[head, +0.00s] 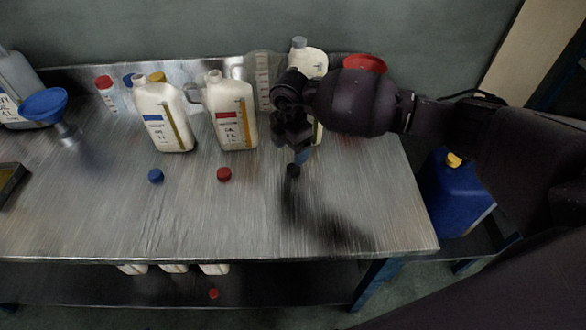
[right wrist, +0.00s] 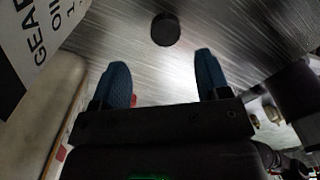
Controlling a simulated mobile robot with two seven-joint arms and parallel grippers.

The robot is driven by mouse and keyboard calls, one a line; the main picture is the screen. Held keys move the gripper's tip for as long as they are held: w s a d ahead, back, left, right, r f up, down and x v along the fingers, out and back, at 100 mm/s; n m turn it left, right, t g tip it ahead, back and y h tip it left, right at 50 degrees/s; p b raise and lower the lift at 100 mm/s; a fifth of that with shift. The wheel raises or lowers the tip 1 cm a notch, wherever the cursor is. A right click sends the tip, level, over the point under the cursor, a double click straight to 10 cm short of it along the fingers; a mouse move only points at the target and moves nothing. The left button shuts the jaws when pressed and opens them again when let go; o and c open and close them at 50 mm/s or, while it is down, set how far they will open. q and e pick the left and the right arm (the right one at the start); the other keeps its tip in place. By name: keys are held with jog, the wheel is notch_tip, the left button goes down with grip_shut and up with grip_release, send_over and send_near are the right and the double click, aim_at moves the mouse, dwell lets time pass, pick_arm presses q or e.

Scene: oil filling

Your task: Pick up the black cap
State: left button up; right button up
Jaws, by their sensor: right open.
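The black cap (head: 293,170) lies on the metal table, to the right of the red cap. It also shows in the right wrist view (right wrist: 165,29), just beyond and between my fingertips. My right gripper (head: 298,152) hangs above and slightly behind the cap, pointing down. Its two blue fingers (right wrist: 163,75) are apart with nothing between them. The cap is not touched by the fingers. My left gripper is not in the head view.
A blue cap (head: 155,175) and a red cap (head: 224,174) lie on the table (head: 190,225). White bottles (head: 163,118) (head: 235,115) stand behind them. A labelled bottle (right wrist: 40,45) is close beside my right gripper. The table's front is clear.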

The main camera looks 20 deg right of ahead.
aim_at(293, 168)
jog(key=f, duration=0.6)
jog(key=shift+s+d+f+b, duration=0.2)
jog(key=shift+s+f+b, duration=0.05)
jog(key=shift+s+b, duration=0.15)
jog(key=shift+r, duration=0.1)
jog(key=c, duration=1)
